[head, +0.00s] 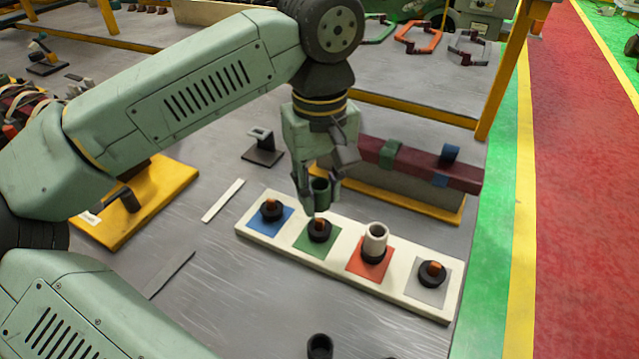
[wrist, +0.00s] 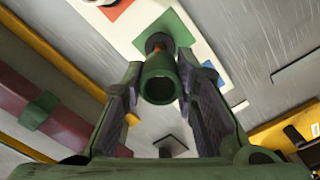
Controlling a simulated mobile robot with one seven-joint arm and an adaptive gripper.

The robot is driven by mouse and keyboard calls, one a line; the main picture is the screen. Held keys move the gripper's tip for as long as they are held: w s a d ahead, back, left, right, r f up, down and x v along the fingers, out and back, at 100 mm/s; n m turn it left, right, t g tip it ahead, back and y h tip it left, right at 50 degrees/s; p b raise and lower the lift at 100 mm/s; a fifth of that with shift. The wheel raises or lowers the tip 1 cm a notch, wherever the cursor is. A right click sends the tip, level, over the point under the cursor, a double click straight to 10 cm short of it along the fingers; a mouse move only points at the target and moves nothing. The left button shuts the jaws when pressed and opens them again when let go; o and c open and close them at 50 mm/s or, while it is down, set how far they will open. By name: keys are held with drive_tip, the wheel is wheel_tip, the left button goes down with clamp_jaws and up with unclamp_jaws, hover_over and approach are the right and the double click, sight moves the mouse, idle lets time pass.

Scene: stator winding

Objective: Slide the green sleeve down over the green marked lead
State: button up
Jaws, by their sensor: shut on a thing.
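My gripper (head: 319,186) is shut on the green sleeve (head: 320,192), a short open tube held upright. In the wrist view the sleeve (wrist: 159,84) sits between the two fingers (wrist: 160,95). The green marked lead (head: 319,231) is a copper-tipped stub in a black collar on a green square (head: 312,243) of the white board. The sleeve is just above the lead's tip; whether they touch I cannot tell. In the wrist view the lead's black collar (wrist: 157,41) shows beyond the sleeve, which partly hides the copper.
The white board (head: 400,294) also bears a blue marked lead (head: 271,208), a grey marked lead (head: 432,272) and a white sleeve (head: 375,239) upright on the red square. A dark cylinder (head: 320,346) stands near the front. A maroon bar (head: 425,166) lies behind the board.

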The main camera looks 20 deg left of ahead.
sight(320, 220)
drive_tip(key=shift+f+b, duration=1.5)
drive_tip(key=shift+f, duration=0.65)
drive_tip(key=o, duration=0.9)
drive_tip(key=shift+o, duration=0.2)
wheel_tip(320, 220, up, 12)
